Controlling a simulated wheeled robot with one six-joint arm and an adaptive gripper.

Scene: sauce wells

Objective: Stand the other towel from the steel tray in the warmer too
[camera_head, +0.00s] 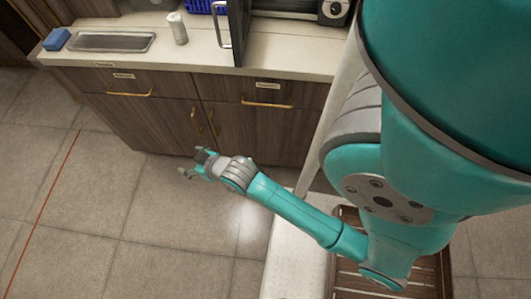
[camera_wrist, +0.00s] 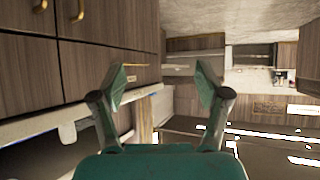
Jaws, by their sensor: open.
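A shallow steel tray (camera_head: 112,41) lies on the counter at the upper left; no towel can be made out in it. A pale upright cylinder (camera_head: 178,28) stands to its right; I cannot tell whether it is a rolled towel. An appliance with a round dial (camera_head: 333,10) is cut off at the top edge; I cannot tell whether it is the warmer. My gripper (camera_head: 187,172) hangs low in front of the cabinets, away from the counter top. In the wrist view my gripper (camera_wrist: 163,82) is open, with nothing between its fingers.
A blue block (camera_head: 57,38) lies left of the tray. A dark upright panel with a metal handle (camera_head: 223,25) stands on the counter. A blue basket (camera_head: 204,6) is behind. Wooden cabinets (camera_head: 150,112) front the counter. The tiled floor (camera_head: 110,190) is clear at left.

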